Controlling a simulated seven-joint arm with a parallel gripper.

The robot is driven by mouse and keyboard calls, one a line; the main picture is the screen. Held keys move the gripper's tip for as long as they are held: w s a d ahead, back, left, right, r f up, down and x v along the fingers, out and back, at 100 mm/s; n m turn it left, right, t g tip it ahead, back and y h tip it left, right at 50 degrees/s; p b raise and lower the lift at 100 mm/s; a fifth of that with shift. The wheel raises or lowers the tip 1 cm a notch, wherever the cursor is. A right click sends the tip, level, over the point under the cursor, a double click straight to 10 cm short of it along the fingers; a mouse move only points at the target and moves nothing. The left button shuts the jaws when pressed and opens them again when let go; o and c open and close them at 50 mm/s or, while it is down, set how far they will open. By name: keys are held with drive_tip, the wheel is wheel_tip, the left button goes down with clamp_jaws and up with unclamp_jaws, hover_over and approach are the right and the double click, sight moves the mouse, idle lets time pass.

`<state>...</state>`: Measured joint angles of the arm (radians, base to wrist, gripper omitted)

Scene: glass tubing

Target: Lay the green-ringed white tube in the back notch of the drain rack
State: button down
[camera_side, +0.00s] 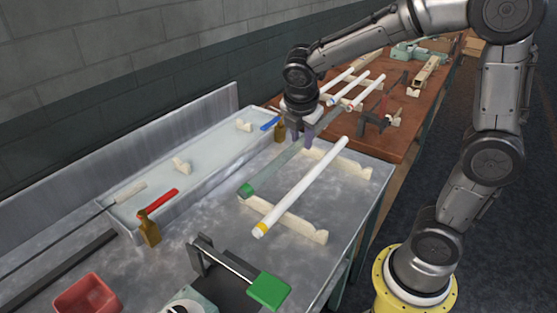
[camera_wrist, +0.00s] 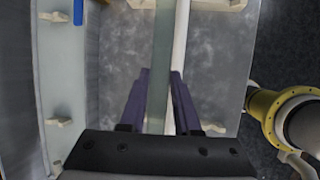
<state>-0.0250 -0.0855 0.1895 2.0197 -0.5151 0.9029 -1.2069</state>
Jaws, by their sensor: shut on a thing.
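My gripper (camera_side: 301,143) points down over the drain rack, its purple fingers shut on a long grey-green, see-through-looking tube with a green end (camera_side: 246,190). This tube looks grey rather than white; it runs between the fingers in the wrist view (camera_wrist: 160,60). The drain rack is two pale notched bars, a near one (camera_side: 305,229) and a far one (camera_side: 350,167). The held tube's green end is at the left end of the near bar; I cannot tell whether it touches. A white tube with a yellow ring (camera_side: 300,190) lies across both bars, right of the held tube, close beside the right finger.
A shallow tray (camera_side: 215,145) with pale supports lies left. A red-handled tool (camera_side: 160,201) and brown blocks (camera_side: 149,229) are at its edge. A stand with a green plate (camera_side: 268,290) is in front.

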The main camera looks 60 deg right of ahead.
drive_tip(key=shift+w+d+f, duration=0.3)
drive_tip(key=shift+w+f, duration=1)
drive_tip(key=shift+f, duration=0.4)
drive_tip(key=shift+w+d+f, duration=0.3)
drive_tip(key=shift+w+f, duration=1)
drive_tip(key=shift+f, duration=0.45)
drive_tip(key=shift+w+d+f, duration=0.3)
drive_tip(key=shift+w+f, duration=1)
drive_tip(key=shift+f, duration=0.4)
drive_tip(key=shift+f, duration=0.3)
drive_tip(key=shift+f, duration=0.25)
drive_tip(key=c, duration=0.6)
unclamp_jaws()
